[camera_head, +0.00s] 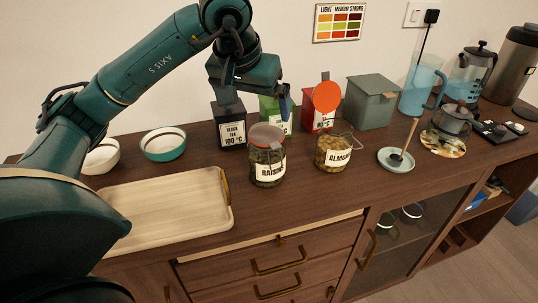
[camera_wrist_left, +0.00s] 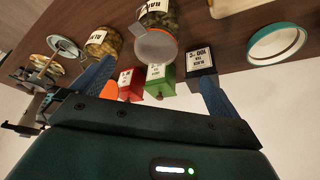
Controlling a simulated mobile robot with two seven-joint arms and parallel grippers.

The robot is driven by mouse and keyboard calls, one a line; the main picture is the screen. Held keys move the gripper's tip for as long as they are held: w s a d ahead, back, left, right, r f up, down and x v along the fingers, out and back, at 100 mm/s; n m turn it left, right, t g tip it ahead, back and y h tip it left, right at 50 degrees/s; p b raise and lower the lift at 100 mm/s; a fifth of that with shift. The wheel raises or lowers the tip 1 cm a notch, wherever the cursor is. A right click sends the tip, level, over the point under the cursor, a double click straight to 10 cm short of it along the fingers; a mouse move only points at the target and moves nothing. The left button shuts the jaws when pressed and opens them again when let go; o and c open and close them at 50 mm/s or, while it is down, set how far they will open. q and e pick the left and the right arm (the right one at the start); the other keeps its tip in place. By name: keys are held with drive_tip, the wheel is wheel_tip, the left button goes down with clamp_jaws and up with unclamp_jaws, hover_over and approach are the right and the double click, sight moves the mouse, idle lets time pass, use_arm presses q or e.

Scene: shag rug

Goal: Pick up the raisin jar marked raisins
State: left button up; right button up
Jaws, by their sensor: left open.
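The raisin jar (camera_head: 267,172) is clear glass with dark contents, a white label reading RAISINS and a grey lid with an orange rim. It stands upright near the middle of the wooden counter. In the left wrist view the raisin jar (camera_wrist_left: 158,21) is at the top centre with its lid towards the camera. My left gripper (camera_head: 253,97) is open and empty, above and behind the jar, over the tea tins. In the left wrist view its two fingers (camera_wrist_left: 155,90) are spread wide, with nothing between them touching. My right gripper is not in view.
An almond jar (camera_head: 333,153) stands close right of the raisin jar. Black (camera_head: 232,133), green (camera_head: 281,120) and red (camera_head: 315,123) tins stand behind. A wooden tray (camera_head: 165,205) lies left; bowls (camera_head: 164,147) stand behind it. A saucer (camera_head: 397,161) is further right. Counter before the jars is clear.

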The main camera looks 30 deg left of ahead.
sight(266, 131)
use_arm(q)
drive_tip(key=x, duration=0.5)
drive_tip(key=shift+f, duration=0.4)
drive_tip(key=shift+p+x, duration=0.3)
drive_tip(key=shift+x, duration=2.55)
drive_tip(key=shift+w+d, duration=0.15)
drive_tip(key=shift+d, duration=0.1)
drive_tip(key=shift+c, duration=0.6)
drive_tip(key=c, duration=1.8)
drive_tip(key=shift+w+r, duration=0.1)
drive_tip(key=shift+r, duration=0.1)
drive_tip(key=shift+c, duration=0.4)
